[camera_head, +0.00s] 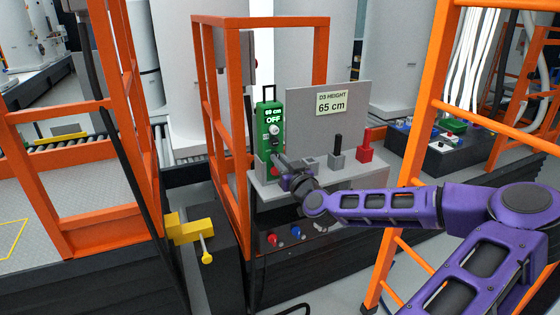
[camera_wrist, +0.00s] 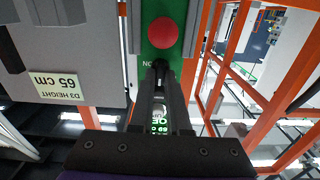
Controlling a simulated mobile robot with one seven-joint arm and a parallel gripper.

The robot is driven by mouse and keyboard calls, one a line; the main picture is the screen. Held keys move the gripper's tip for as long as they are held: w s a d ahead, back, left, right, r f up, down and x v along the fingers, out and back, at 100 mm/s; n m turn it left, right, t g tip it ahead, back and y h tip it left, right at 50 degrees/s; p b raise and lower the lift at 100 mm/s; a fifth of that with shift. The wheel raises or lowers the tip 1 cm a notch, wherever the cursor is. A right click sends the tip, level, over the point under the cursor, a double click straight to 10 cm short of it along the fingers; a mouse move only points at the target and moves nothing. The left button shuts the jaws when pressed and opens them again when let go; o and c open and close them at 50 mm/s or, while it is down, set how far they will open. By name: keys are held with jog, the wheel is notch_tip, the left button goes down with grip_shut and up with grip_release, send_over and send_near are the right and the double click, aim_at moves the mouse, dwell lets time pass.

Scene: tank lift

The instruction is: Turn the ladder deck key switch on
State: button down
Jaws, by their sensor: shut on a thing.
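The green control box (camera_head: 264,108) stands upright on the grey console, and its display reads OFF below a small height figure in cm. My gripper (camera_head: 277,158) reaches its lower front from the right. In the wrist view the box appears upside down, with a red button (camera_wrist: 163,33) beyond the fingertips and lettering beside them. My gripper (camera_wrist: 160,68) is shut on a small part at the box's face, apparently the key of the switch. The fingers hide most of it, so its angle cannot be told. Green display digits show between the fingers.
A grey panel (camera_head: 312,125) with a sign reading D3 HEIGHT 65 cm (camera_head: 331,102) stands beside the box. Orange frame posts (camera_head: 235,150) rise close on the left.

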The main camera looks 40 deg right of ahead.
jog(key=m+p, duration=0.1)
jog(key=m, duration=0.7)
jog(key=m+p, duration=0.1)
jog(key=m, duration=0.8)
jog(key=shift+d+f+p, duration=0.15)
jog(key=shift+p, duration=0.25)
jog(key=shift+m, duration=0.4)
jog(key=c, duration=0.9)
grip_release()
